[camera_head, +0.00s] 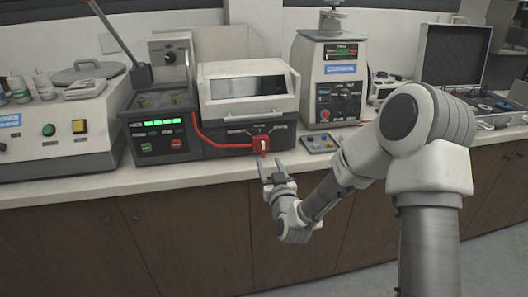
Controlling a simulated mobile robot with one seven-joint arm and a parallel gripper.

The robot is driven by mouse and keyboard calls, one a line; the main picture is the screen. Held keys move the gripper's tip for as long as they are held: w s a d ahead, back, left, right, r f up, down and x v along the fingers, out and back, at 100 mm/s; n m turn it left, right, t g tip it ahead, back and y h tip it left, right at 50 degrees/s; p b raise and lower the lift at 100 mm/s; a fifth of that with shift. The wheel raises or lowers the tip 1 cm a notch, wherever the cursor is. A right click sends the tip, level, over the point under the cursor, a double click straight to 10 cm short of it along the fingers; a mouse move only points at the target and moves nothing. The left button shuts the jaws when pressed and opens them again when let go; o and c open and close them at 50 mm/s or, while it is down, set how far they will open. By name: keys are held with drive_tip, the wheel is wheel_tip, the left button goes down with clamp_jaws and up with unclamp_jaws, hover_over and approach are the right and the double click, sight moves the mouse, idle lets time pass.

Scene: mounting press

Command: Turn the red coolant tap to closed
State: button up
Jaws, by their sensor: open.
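The red coolant tap (263,144) is on the lower front of the dark and white machine (248,103) in the middle of the bench. A red hose (215,142) runs to it from the left. Its handle is small in view and I cannot tell its exact setting. My gripper (271,168) is open and empty, at the bench's front edge just below and in front of the tap. A gap shows between the fingertips and the tap. No part of the tap is clearly hidden.
A control box with green lights (162,125) and a raised lever (120,45) stands left. A white upright machine (328,80) stands right, with a small tray (320,143) before it. An open case (452,55) is far right. The bench edge (200,168) lies close to my gripper.

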sight(263, 149)
drive_tip(key=x, duration=0.8)
clamp_jaws()
